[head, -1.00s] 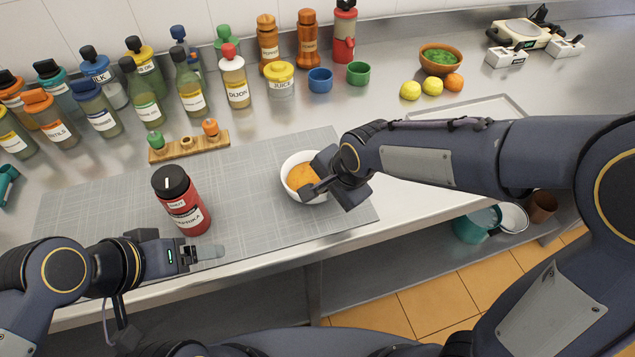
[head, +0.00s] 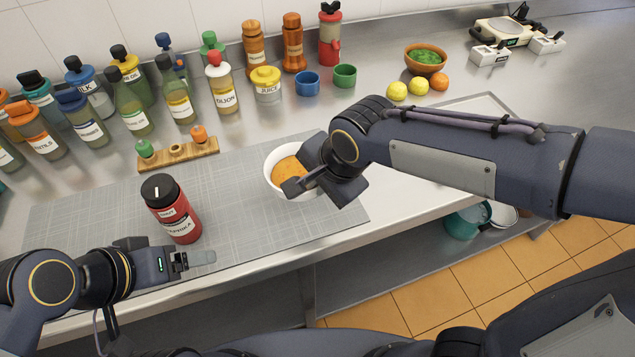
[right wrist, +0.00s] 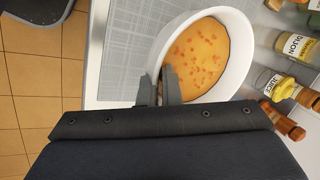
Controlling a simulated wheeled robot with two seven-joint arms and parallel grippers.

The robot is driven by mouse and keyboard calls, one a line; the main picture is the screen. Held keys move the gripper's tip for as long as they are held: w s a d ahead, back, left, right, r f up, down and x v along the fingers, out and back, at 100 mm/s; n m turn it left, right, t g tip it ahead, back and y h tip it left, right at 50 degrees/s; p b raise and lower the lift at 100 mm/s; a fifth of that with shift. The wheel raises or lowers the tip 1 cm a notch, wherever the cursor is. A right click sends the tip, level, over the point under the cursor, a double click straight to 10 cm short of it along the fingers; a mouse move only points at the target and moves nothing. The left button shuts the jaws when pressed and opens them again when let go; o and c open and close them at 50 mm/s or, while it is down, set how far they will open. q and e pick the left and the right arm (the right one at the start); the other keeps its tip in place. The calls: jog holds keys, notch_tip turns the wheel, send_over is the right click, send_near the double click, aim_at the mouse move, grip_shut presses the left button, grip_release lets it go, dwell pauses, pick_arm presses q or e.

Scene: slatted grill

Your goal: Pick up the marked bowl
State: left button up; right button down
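A white bowl (head: 270,168) with orange contents shows at the back right part of the grey mat; no mark is visible on it. My right gripper (head: 293,186) has its fingers on the bowl's near rim and hides part of its right side. In the right wrist view the fingers (right wrist: 158,88) pinch the wall of the bowl (right wrist: 240,50), one inside and one outside. The bowl looks slightly raised off the mat. My left gripper (head: 200,258) is at the counter's front edge, apart from the bowl; its finger gap cannot be made out.
A red paprika bottle (head: 172,210) stands on the mat (head: 100,205), left of the bowl. A wooden holder (head: 180,153), several sauce bottles, and blue (head: 307,84) and green (head: 344,76) cups stand behind. Lemons and a wooden bowl (head: 425,60) are at the back right.

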jog(key=s+r, duration=0.6)
jog(key=s, duration=0.4)
jog(key=shift+s+a+b, duration=0.25)
jog(key=shift+a+b, duration=0.1)
jog(key=shift+b, duration=0.05)
